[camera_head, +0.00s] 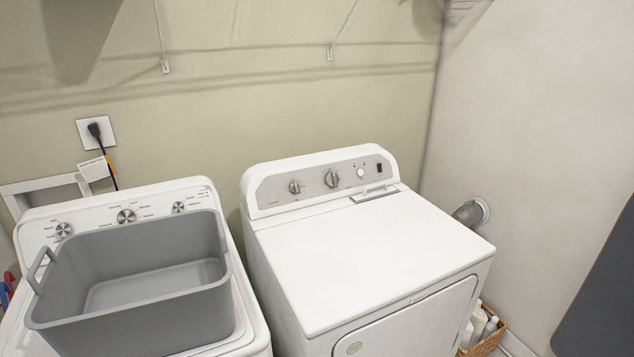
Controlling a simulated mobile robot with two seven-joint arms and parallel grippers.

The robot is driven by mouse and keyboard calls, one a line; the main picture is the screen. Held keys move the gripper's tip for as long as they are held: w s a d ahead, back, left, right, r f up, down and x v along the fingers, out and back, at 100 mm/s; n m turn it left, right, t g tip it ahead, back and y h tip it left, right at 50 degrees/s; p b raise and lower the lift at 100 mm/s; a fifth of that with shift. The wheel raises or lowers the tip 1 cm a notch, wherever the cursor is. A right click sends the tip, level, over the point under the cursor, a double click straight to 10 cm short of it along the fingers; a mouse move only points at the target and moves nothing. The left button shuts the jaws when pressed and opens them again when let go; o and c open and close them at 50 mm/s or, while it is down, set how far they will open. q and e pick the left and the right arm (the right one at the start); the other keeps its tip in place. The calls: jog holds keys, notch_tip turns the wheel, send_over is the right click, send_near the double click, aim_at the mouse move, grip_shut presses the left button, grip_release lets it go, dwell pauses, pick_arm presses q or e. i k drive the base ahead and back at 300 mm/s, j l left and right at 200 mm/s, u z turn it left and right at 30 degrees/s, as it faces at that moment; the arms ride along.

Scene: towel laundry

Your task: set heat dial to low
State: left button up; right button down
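A white dryer (370,262) stands in the middle, its top bare. Its grey control panel (275,190) at the back carries two larger silver dials, a left one (295,187) and a right one (332,179). A small white round knob (361,172) and a dark switch (379,168) sit to their right. The panel's print is too small to read, so I cannot tell which dial is for heat or where it points. Neither of my grippers is in view.
A white washer (255,325) stands at the left with an empty grey tub (160,318) on top. A wicker basket with bottles (487,342) is on the floor right of the dryer. A dark panel-like shape (603,290) fills the right edge. A vent pipe (468,213) meets the right wall.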

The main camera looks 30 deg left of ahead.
aim_at(295, 188)
jog(key=i+l, duration=0.15)
jog(key=i, duration=0.3)
jog(key=u, duration=0.4)
jog(key=i+l+u, duration=0.1)
jog(key=u, duration=0.3)
jog(key=i+l+u, duration=0.1)
jog(key=u, duration=0.35)
